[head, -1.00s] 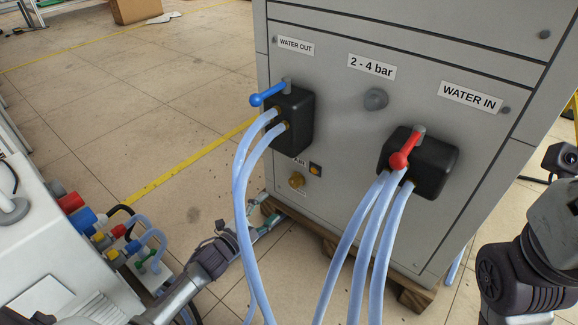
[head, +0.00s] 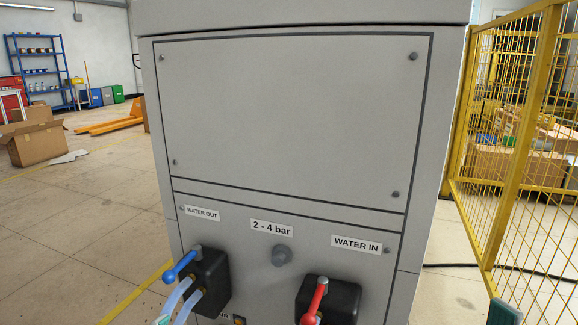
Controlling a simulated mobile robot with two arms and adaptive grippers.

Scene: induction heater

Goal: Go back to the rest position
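The grey heater cabinet (head: 290,120) fills the middle of the head view. Low on its panel are a black valve block with a blue handle (head: 180,266) under the WATER OUT label and another with a red handle (head: 315,300) under WATER IN. Both handles slant down to the left. Pale blue hoses (head: 180,304) leave the blue-handled block. A teal tip that looks like part of my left gripper (head: 163,320) shows at the bottom edge, beside the hoses. A teal piece that looks like my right gripper's tip (head: 504,312) shows at the bottom right. The rest of both grippers is out of frame.
A yellow mesh fence (head: 520,150) stands to the right of the cabinet. A cardboard box (head: 36,142), an orange pallet truck (head: 110,126) and a blue shelf (head: 40,68) are far left. The floor left of the cabinet is open.

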